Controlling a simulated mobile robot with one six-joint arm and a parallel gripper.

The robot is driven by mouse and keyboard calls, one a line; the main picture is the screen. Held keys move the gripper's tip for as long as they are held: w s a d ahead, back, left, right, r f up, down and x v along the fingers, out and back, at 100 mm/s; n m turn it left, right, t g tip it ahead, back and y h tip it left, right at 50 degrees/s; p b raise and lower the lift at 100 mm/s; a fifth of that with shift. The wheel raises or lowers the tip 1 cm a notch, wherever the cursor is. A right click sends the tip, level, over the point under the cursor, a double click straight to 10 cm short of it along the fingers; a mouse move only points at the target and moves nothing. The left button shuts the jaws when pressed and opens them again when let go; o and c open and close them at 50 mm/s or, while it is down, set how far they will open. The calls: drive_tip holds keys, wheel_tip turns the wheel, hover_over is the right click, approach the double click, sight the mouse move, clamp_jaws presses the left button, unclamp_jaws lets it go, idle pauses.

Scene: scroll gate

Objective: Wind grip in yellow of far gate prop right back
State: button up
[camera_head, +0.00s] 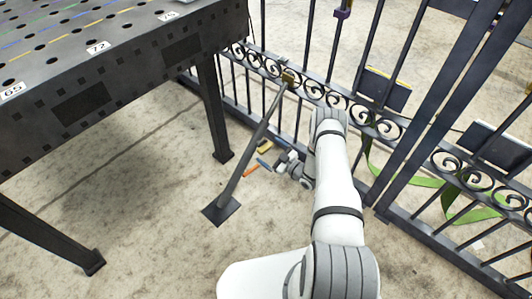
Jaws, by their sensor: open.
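The far gate prop (247,155) is a dark slanted strut. It rises from a square foot plate (222,210) on the floor to a brass-coloured fitting (288,78) on the scrollwork gate (330,92). A small yellow piece (265,146), which looks like the grip, shows just right of the strut at about mid-height. My gripper (277,160) is low beside the strut, just below and right of the yellow piece. It is open, and the yellow piece appears outside its jaws. Whether they touch cannot be told at this size.
Small orange (250,168) and blue (264,163) pieces show near my gripper. A dark perforated table (110,55) with legs stands at the left. A green strap (415,180) hangs by the gate at the right.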

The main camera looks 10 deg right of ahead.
drive_tip(key=shift+w+a, duration=0.3)
drive_tip(key=shift+w, duration=0.1)
drive_tip(key=shift+c, duration=0.2)
drive_tip(key=c, duration=0.9)
